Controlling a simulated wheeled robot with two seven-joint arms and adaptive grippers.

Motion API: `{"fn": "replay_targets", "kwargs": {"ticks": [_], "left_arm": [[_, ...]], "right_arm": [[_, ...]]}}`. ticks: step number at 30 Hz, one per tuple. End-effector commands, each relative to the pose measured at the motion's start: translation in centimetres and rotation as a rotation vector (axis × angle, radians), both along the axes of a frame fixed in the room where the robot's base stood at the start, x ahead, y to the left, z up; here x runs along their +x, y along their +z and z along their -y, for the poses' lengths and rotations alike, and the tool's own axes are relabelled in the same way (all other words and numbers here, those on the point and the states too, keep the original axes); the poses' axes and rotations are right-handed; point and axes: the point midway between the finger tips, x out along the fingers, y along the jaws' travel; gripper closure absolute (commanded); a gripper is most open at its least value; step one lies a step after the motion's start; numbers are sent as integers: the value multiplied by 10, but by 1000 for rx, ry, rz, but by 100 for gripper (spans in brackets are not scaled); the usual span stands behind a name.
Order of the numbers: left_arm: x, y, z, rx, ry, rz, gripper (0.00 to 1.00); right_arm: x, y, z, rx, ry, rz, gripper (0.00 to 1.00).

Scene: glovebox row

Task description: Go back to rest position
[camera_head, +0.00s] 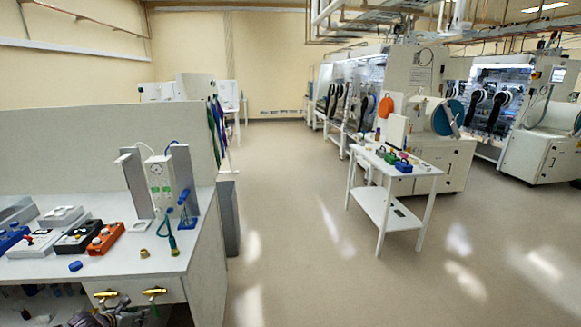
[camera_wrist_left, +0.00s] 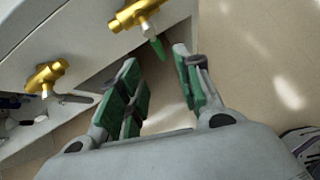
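My left gripper (camera_head: 112,310) shows at the bottom left of the head view, low in front of the white bench (camera_head: 205,262). The left wrist view shows its two green-padded fingers (camera_wrist_left: 157,65) spread apart with nothing between them but floor. Two brass valves (camera_head: 154,291) sit on the bench's front panel close above the gripper. In the left wrist view, one brass valve (camera_wrist_left: 135,13) is just beyond the fingertips, with a green-tipped piece below it. The other brass valve (camera_wrist_left: 45,77) is to the left. My right gripper is in neither view.
On the bench stand a white unit with tubing (camera_head: 160,185), an orange box (camera_head: 106,238), and a blue cap (camera_head: 75,266). A white side table (camera_head: 400,180) with small items stands at the right, before the gloveboxes (camera_head: 405,90). The floor between is clear.

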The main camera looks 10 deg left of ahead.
Motion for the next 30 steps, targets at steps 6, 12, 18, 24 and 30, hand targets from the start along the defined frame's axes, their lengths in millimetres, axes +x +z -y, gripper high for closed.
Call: {"fn": "replay_targets", "kwargs": {"ticks": [6,12,18,24,30], "left_arm": [[7,7,10,-35,-27,44,65],[10,11,6,-124,29,76,65],[13,14,-13,-214,126,113,65],[16,22,-42,-298,243,159,65],[19,29,-73,-385,374,217,65]], "right_arm": [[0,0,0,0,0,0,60],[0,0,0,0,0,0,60],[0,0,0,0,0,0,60],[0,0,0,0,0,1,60],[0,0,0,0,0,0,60]]}}
